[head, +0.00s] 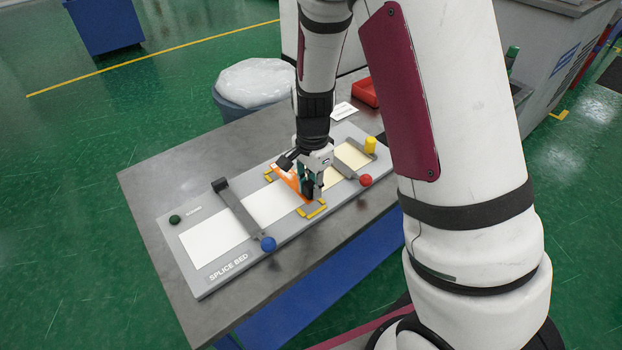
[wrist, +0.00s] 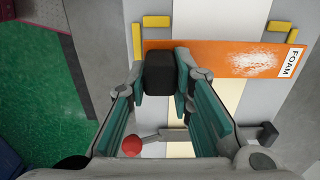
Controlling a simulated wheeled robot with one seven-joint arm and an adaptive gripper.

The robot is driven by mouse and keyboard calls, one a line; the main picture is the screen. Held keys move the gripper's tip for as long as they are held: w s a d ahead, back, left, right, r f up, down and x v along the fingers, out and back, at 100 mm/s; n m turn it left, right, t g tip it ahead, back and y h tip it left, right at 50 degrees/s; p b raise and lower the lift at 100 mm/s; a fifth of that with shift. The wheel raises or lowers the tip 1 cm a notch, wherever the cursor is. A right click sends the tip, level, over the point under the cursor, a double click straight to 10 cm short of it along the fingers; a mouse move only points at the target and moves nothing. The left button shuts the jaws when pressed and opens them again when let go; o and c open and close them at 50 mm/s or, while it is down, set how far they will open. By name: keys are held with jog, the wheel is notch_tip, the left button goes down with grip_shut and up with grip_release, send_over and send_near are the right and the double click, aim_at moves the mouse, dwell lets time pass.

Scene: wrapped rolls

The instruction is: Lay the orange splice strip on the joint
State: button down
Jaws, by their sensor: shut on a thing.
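The orange splice strip (wrist: 210,60) lies across the web in the wrist view, with a white FOAM label at its right end and a whitish patch. It also shows in the head view (head: 287,179). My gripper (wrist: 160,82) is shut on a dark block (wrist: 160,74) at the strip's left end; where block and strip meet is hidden. The white sheet (head: 215,238) and the cream sheet (head: 347,157) run to either side; the strip and gripper hide the joint.
The grey splice bed (head: 205,285) rests on a table (head: 160,185). Clamp bars with a blue knob (head: 268,244) and a red knob (head: 365,180) cross it on both sides. A yellow cylinder (head: 370,145), red tray (head: 365,92) and lined bin (head: 253,85) are near the back.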

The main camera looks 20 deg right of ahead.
jog(key=shift+f+b, duration=0.55)
jog(key=shift+f, duration=0.95)
jog(key=c, duration=1.3)
grip_release()
notch_tip(320, 180, up, 12)
